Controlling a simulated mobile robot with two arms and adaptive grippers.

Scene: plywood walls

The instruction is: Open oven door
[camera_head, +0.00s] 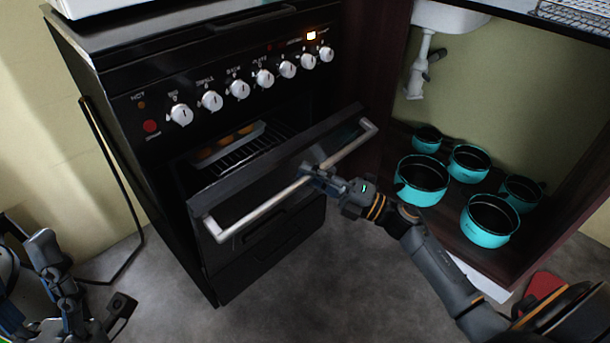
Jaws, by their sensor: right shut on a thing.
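The black oven (240,110) stands at the left centre with a row of white knobs on its front panel. Its oven door (265,182) is partly open, tilted out and down from the top. A rack and a tray with brownish food (228,144) show inside. The door's long metal handle (265,209) runs along the door's outer face. My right gripper (315,178) is shut on the handle, near its middle. My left gripper (120,310) is at the lower left, away from the oven; its fingers are too unclear to judge.
Several turquoise pots (490,221) stand on the shelf of an open cabinet right of the oven, under a sink (450,15). My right arm passes in front of the cabinet. The grey floor (290,300) before the oven is clear. A thin black frame (112,165) stands left of the oven.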

